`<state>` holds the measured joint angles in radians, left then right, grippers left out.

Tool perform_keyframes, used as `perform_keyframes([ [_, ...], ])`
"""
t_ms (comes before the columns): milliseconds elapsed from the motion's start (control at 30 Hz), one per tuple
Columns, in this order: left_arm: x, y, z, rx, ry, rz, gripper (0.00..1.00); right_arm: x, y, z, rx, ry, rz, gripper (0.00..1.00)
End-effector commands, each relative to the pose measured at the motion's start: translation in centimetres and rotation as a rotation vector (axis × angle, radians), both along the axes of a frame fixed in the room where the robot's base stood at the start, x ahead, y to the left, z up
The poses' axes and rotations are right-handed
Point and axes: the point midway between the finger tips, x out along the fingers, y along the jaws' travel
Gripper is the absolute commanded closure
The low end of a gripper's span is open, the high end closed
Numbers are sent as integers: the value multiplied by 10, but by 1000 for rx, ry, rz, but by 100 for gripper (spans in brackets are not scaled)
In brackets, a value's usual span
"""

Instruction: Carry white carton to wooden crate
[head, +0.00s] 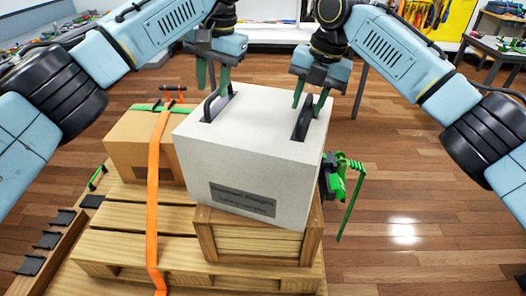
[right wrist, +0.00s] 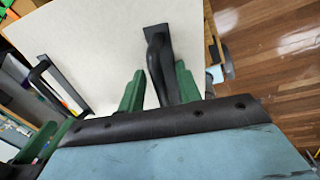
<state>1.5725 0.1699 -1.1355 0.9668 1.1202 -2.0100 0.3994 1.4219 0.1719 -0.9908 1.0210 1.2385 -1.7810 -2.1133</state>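The white carton (head: 246,150), with a dark label on its front, is over the wooden crate (head: 258,240) and appears to rest on it, turned slightly and overhanging its left side. Two black handles stand on the carton's top: a left one (head: 215,104) and a right one (head: 302,121). My left gripper (head: 213,78) is at the left handle with its green fingers apart. My right gripper (head: 310,98) is at the right handle with its fingers apart. In the right wrist view the handle (right wrist: 159,68) stands between the fingers, with a gap on its left. Most of the crate's top is hidden.
A brown cardboard box (head: 130,146) stands left of the carton on the wooden pallet (head: 125,250), with an orange strap (head: 153,200) over it. A green ratchet buckle (head: 345,180) hangs right of the carton. The wooden floor (head: 430,185) to the right is clear.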

Motion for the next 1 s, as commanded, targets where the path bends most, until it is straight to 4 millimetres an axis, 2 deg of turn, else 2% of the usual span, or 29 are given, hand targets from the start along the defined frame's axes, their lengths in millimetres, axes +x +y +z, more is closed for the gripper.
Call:
perform_keyframes([
  [33, 0, -2, 13, 3, -5, 2, 66, 0, 0, 0, 0, 0, 0, 66],
  [100, -1, -5, 28, 2, -5, 2, 66, 0, 0, 0, 0, 0, 0, 66],
  [300, -3, -11, 60, 1, -3, 4, 66, 0, 0, 0, 0, 0, 0, 66],
  [567, -4, -14, 75, 0, 1, 2, 66, 0, -1, 4, 1, -1, 0, 66],
  [667, -4, -14, 75, 0, 1, 2, 66, 0, -3, 16, 1, -2, 0, 66],
  [1000, -4, -14, 75, 0, 1, 1, 66, -4, -16, 86, 0, -3, -2, 66],
])
